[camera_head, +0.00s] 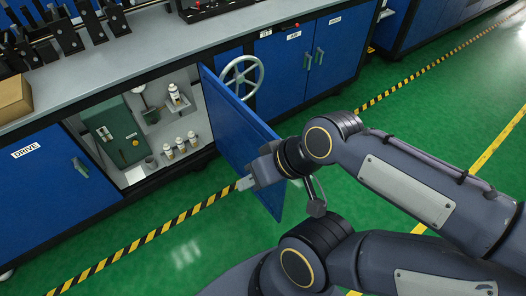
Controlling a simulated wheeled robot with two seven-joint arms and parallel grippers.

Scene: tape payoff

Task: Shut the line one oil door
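The oil door is the blue cabinet door (228,118). It stands wide open, swung out from the right side of a lit compartment (200,118). Its inner face is towards the compartment, and its outer face and any label are hidden from me. My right gripper (243,183) is at the lower part of the door, near its free edge, and overlaps it in the picture. I cannot tell whether it touches the door or whether its fingers are open. My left gripper is not in view.
The compartment holds small white bottles (181,146), a green box (112,135) and a small cup (150,163). A handwheel (241,75) is behind the door on the cabinet front. A closed DRIVE door (45,180) is at left. The green floor (185,250) in front is clear.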

